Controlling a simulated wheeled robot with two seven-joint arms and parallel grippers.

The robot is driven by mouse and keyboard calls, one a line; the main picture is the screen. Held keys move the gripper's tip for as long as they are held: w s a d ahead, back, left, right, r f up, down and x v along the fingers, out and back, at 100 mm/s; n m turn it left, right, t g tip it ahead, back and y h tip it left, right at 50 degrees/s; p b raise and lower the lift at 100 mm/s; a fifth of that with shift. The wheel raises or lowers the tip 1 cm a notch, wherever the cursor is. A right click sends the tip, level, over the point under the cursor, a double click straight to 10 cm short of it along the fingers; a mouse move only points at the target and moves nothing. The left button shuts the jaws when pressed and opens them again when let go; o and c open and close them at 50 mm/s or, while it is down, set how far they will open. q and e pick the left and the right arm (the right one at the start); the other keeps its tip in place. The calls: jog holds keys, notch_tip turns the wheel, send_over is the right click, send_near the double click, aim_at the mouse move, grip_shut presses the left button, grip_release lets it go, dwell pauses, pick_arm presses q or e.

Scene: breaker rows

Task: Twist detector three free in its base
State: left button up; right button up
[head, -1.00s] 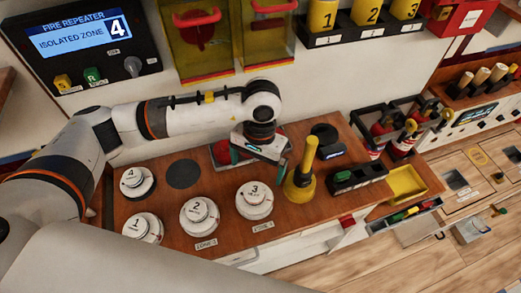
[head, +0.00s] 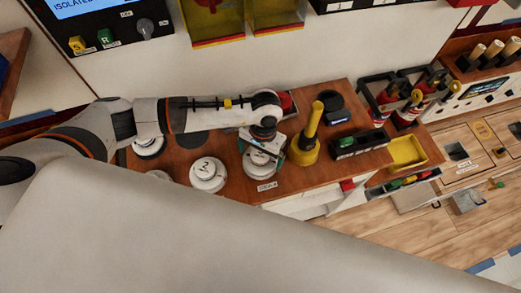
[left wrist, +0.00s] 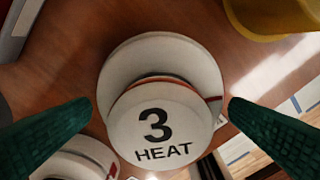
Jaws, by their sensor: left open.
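Detector three (left wrist: 160,122) is a white round head marked "3 HEAT", seated on its wider white base (left wrist: 122,68) on the wooden counter. In the left wrist view a thin orange-brown line shows between head and base. My left gripper (left wrist: 160,125) is open above it, with one dark green finger on each side and visible gaps to the head. In the head view my left gripper (head: 265,150) covers most of detector three (head: 258,166). Detector two (head: 208,174) stands to its left. My right gripper is not in view.
A yellow cone-shaped tool (head: 305,146) stands close to the right of detector three. A black tray (head: 358,144) and a yellow tray (head: 407,152) lie further right. A large pale part of my body covers the lower left.

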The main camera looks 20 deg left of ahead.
pick_arm(q)
jog(key=c, duration=0.8)
jog(key=n+b, duration=0.1)
jog(key=n, duration=0.2)
jog(key=shift+c, duration=0.2)
jog(key=n, duration=0.3)
jog(key=shift+n+h, duration=0.3)
jog(key=shift+h, duration=0.1)
jog(key=o, duration=0.8)
jog(key=shift+o, duration=0.2)
notch_tip(320, 180, up, 12)
jog(key=w, duration=0.1)
jog(key=shift+w+a, duration=0.15)
jog(key=shift+a, duration=0.15)
